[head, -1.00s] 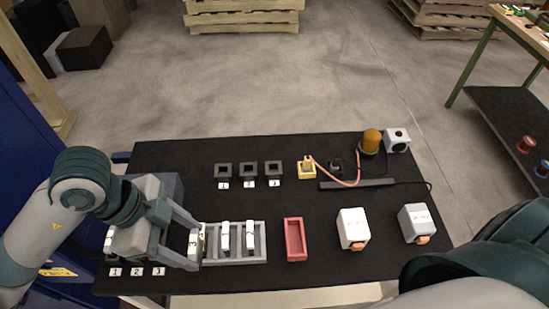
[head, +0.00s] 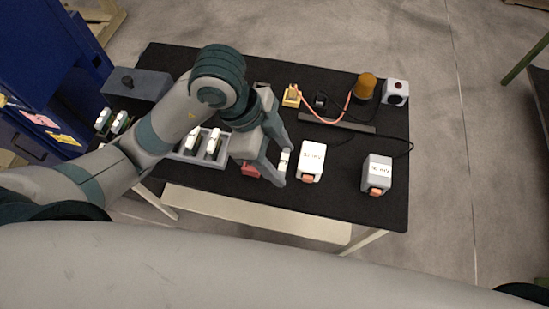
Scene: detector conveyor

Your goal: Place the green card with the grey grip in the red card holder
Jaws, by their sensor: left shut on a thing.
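My left gripper (head: 284,163) is shut on a card with a pale grip (head: 284,161). Only the pale upper part shows between the fingers; no green is visible on it. The red card holder (head: 250,171) lies on the black table, mostly hidden under my left gripper and wrist. The gripper is above and just right of its visible part; I cannot tell the exact height. My right gripper is not in view.
A grey rack (head: 184,155) with pale-gripped cards stands left of the gripper. Two white boxes with orange parts (head: 311,160) (head: 377,173) stand to the right. An amber lamp (head: 366,86), cables and a yellow block (head: 291,96) are behind. The table's front right is clear.

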